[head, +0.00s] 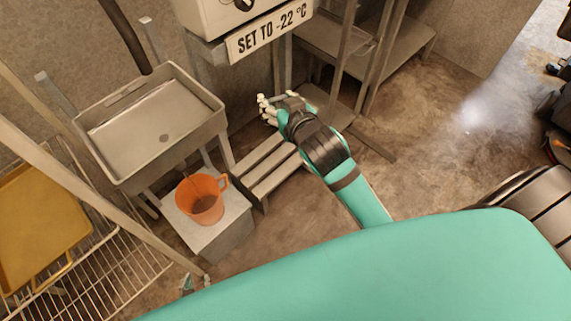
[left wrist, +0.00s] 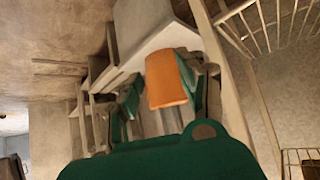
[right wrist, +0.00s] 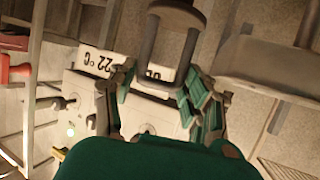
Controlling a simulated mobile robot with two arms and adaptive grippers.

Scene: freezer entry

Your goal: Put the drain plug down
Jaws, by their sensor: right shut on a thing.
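My right gripper (head: 270,108) is in front of the frame below the freezer control box in the head view. In the right wrist view its fingers (right wrist: 160,92) stand on either side of a dark grey looped piece with a rounded cap, which appears to be the drain plug (right wrist: 178,14). The plug cannot be made out in the head view. My left gripper (head: 196,284) shows only in small part at the bottom edge of the head view. In the left wrist view its fingers (left wrist: 165,95) are apart and empty, with the orange jug beyond.
A steel sink (head: 150,125) with a drain hole stands at left. The orange jug (head: 205,200) is on a grey block (head: 228,228) below it. A slatted bench (head: 262,165) lies beside. A yellow tray (head: 40,225) rests on a wire rack.

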